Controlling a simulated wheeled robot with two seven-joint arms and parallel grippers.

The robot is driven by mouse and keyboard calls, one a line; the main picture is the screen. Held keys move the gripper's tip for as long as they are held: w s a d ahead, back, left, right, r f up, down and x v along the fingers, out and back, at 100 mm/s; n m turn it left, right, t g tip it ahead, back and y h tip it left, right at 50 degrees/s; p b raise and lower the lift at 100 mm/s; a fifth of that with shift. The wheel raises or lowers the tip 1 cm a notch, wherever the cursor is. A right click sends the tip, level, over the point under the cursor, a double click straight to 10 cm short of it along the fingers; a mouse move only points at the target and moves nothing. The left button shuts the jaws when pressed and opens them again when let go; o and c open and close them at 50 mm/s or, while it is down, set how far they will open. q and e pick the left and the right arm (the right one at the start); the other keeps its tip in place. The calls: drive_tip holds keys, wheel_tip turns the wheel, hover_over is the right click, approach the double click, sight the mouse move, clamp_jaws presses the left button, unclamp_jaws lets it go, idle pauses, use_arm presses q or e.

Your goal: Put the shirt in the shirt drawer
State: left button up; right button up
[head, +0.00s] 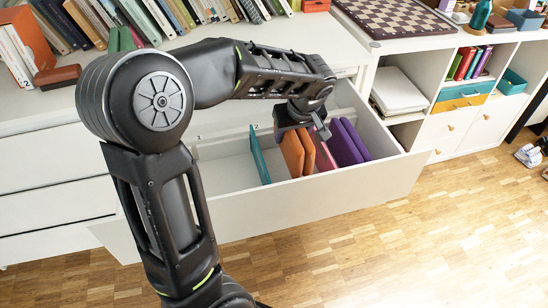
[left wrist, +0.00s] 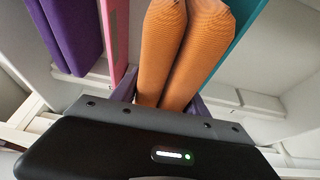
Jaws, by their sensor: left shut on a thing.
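The open drawer (head: 218,213) is white, with a teal divider (head: 259,156) and a pink divider (head: 326,157). An orange folded cloth (head: 292,153), which looks like the shirt, stands upright in two layers between them. My left gripper (head: 306,128) is over it, partly hiding its top. In the left wrist view, the orange cloth (left wrist: 170,45) runs between the finger edges, and the gripper is shut on it. The pink divider (left wrist: 114,35) and teal divider (left wrist: 236,30) stand on either side. Purple folded cloth (head: 346,144) stands right of the pink divider. My right gripper is not in view.
The compartment (head: 225,173) left of the teal divider looks empty. Books (head: 170,15) line the white dresser top. A chessboard (head: 393,16) lies on the right-hand cabinet, whose shelves hold white boxes (head: 397,90) and more books. The wooden floor in front is clear.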

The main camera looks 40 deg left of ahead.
sight(300, 135)
use_arm(q)
drive_tip(key=shift+f, duration=1.65)
drive_tip(key=shift+f+b, duration=0.85)
drive_tip(key=shift+f, duration=1.65)
drive_tip(key=shift+f+b, duration=0.2)
drive_tip(key=shift+b, duration=0.1)
drive_tip(key=o, duration=1.5)
drive_tip(key=shift+r, duration=0.1)
drive_tip(key=shift+r, duration=0.1)
drive_tip(key=shift+r+p, duration=0.2)
drive_tip(key=shift+p, duration=0.2)
drive_tip(key=p+v, duration=0.2)
drive_tip(key=v, duration=0.9)
drive_tip(key=shift+s+d+r, duration=0.1)
drive_tip(key=shift+r, duration=0.25)
